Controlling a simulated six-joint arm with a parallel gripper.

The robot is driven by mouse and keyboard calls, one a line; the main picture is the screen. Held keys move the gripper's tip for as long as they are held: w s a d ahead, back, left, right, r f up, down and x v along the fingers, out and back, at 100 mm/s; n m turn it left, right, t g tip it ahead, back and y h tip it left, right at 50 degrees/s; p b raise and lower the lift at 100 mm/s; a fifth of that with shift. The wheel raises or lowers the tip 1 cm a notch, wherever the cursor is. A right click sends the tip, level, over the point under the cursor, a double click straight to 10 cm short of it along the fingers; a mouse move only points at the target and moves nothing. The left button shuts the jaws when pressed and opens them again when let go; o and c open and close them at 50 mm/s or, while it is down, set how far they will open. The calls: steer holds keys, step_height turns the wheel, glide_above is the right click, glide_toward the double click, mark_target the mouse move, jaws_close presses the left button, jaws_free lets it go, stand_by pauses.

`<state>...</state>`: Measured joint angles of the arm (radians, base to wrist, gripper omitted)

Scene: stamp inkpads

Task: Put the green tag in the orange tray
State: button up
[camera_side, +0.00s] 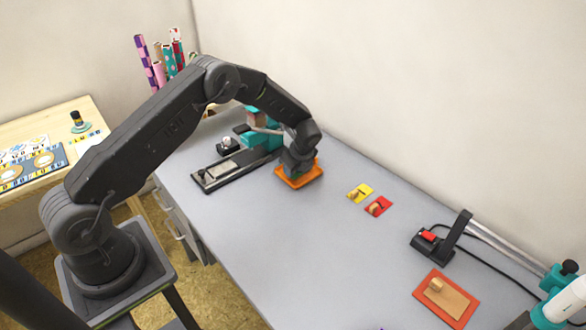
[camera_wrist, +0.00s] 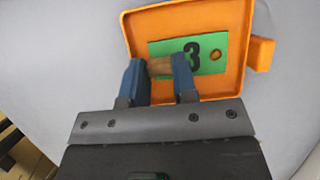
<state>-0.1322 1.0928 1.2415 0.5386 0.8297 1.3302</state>
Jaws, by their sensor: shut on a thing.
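The green tag (camera_wrist: 209,48) shows in the wrist view, marked with a black "3" and with a round hole at its right end. It is inside the outline of the orange tray (camera_wrist: 236,73); I cannot tell whether it touches the tray floor. My gripper (camera_wrist: 161,68) is shut on the tag's small wooden knob (camera_wrist: 158,66), between two blue fingers. In the side view my gripper (camera_side: 298,172) is low over the orange tray (camera_side: 312,178), and the tag is hidden there.
Left of the tray is a black stamping device (camera_side: 225,172) with a teal part behind. A yellow tag (camera_side: 364,189) and a red tag (camera_side: 384,203) lie to the right. Farther right are a black stand (camera_side: 440,245) and an orange-red board (camera_side: 463,308). The desk front is clear.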

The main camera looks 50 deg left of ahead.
steer(key=shift+f, duration=0.2)
steer(key=o, duration=0.5)
steer(key=s+d+r+n+t+h, duration=0.1)
steer(key=s+d+r+n, duration=0.2)
steer(key=r, duration=0.9)
steer(key=s+d+r+n, duration=0.2)
steer(key=s+d+r, duration=0.15)
steer(key=r, duration=0.85)
steer(key=s+d+r+n+t+h, duration=0.1)
steer(key=s+d+r+n, duration=0.1)
steer(key=s+r, duration=0.2)
steer(key=s+d+r+n+t, duration=0.1)
steer(key=s+d+r+n, duration=0.1)
steer(key=s+r, duration=0.15)
steer(key=s+d+n+t, duration=0.1)
steer(key=s+n, duration=0.2)
steer(key=s, duration=0.3)
steer(key=s+d+r+n+h, duration=0.1)
steer(key=s+n, duration=0.2)
steer(key=s, duration=0.3)
steer(key=s+d+n+t+h, duration=0.1)
steer(key=s+n, duration=0.2)
steer(key=s, duration=0.3)
steer(key=shift+s+d+r+t, duration=0.3)
steer(key=shift+s+d+r, duration=0.05)
steer(key=shift+s+d, duration=0.05)
